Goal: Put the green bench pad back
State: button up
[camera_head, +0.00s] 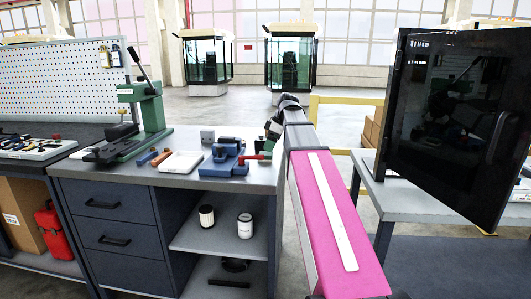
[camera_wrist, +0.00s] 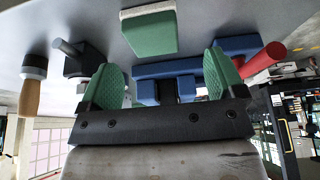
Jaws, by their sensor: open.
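The green bench pad (camera_wrist: 150,32), a block with a pale edge, shows in the wrist view at the top middle, by the grey bench top (camera_wrist: 215,14). My gripper (camera_wrist: 163,80) is open, with its two green fingertips apart and nothing held between them. The pad appears beyond the fingertips, apart from them. In the head view my gripper (camera_head: 273,134) is over the right end of the bench top, partly hidden by my arm. I cannot pick out the pad there. A blue vise (camera_head: 222,158) with a red handle is beside the gripper; it also shows in the wrist view (camera_wrist: 185,70).
A green press (camera_head: 150,112), a white block (camera_head: 180,162) and small red-brown pieces stand on the bench. A wood-handled tool (camera_wrist: 32,85) shows in the wrist view. Two jars (camera_head: 245,226) stand on the shelf below. A dark door panel (camera_head: 450,110) stands at right.

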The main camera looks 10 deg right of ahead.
jog(key=shift+v, duration=2.45)
jog(key=shift+w, duration=0.15)
